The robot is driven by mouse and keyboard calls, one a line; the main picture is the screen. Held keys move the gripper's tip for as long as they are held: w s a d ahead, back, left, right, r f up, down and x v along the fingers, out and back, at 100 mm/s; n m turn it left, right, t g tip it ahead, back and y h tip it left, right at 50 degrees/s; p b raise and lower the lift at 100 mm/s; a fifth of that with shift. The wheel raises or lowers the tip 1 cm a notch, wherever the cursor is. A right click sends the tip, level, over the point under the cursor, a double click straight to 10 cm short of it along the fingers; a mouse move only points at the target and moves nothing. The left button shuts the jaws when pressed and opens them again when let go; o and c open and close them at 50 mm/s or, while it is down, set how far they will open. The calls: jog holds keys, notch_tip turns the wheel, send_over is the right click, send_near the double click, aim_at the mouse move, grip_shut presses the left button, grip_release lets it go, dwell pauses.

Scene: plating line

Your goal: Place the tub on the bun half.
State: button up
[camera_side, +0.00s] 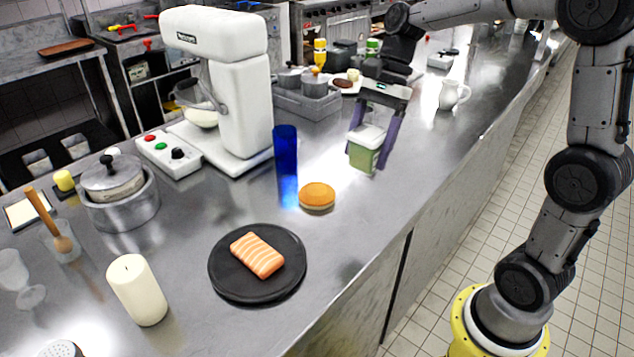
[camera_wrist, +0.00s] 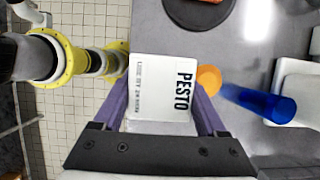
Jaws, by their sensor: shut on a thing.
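The tub (camera_side: 365,149) is green with a white lid. My gripper (camera_side: 372,158) is shut on it and holds it above the counter, with a finger on each side. In the wrist view the tub's lid (camera_wrist: 163,87) reads "PESTO" and sits between the purple fingers of my gripper (camera_wrist: 166,108). The bun half (camera_side: 317,195) is a round orange-brown piece on the counter, left of and nearer the side camera than the tub. In the wrist view the bun half (camera_wrist: 209,79) shows just right of the tub, partly hidden by the tub and a finger.
A tall blue glass (camera_side: 286,165) stands close beside the bun half; it also shows in the wrist view (camera_wrist: 265,105). A black plate (camera_side: 222,270) with a salmon piece (camera_side: 257,255) lies in front. A white mixer (camera_side: 240,100) stands behind the glass. A white jug (camera_side: 452,94) stands farther right.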

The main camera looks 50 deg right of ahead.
jog(key=w+f, duration=0.2)
jog(key=w, duration=0.2)
jog(key=w+f, duration=0.6)
jog(key=w, duration=0.1)
jog(key=shift+w+d, duration=0.3)
jog(key=shift+w+f, duration=0.3)
jog(key=shift+f, duration=0.05)
jog(key=shift+w+f, duration=0.15)
jog(key=shift+f, duration=0.8)
jog(key=shift+w+f, duration=0.1)
jog(key=shift+f, duration=0.8)
jog(key=shift+f, duration=0.15)
jog(key=o, duration=1.5)
jog(key=v, duration=1.2)
